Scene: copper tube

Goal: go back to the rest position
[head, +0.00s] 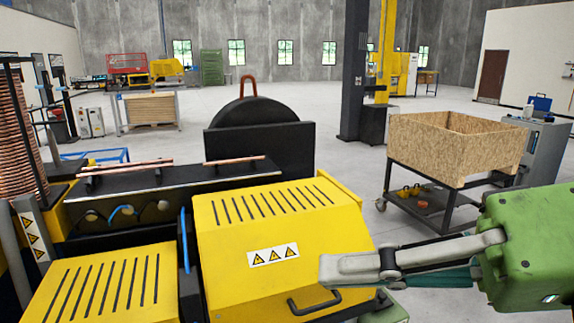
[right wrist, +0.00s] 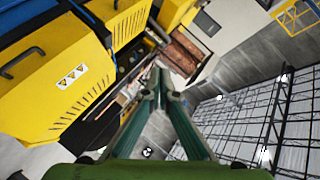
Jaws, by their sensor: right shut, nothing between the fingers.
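My right gripper (head: 328,270) comes in from the right edge in the head view, with its green body at the lower right. Its fingers point left, in front of the yellow machine cover (head: 270,235) and near the black handle (head: 314,302). In the right wrist view the fingers of my right gripper (right wrist: 160,72) meet at the tips, shut and empty. My left gripper is not in view.
Copper tubes (head: 126,165) lie on the dark machine top at the left. A coil of copper (head: 20,130) stands at the left edge. A wooden crate (head: 455,152) on a wheeled cart stands at the right.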

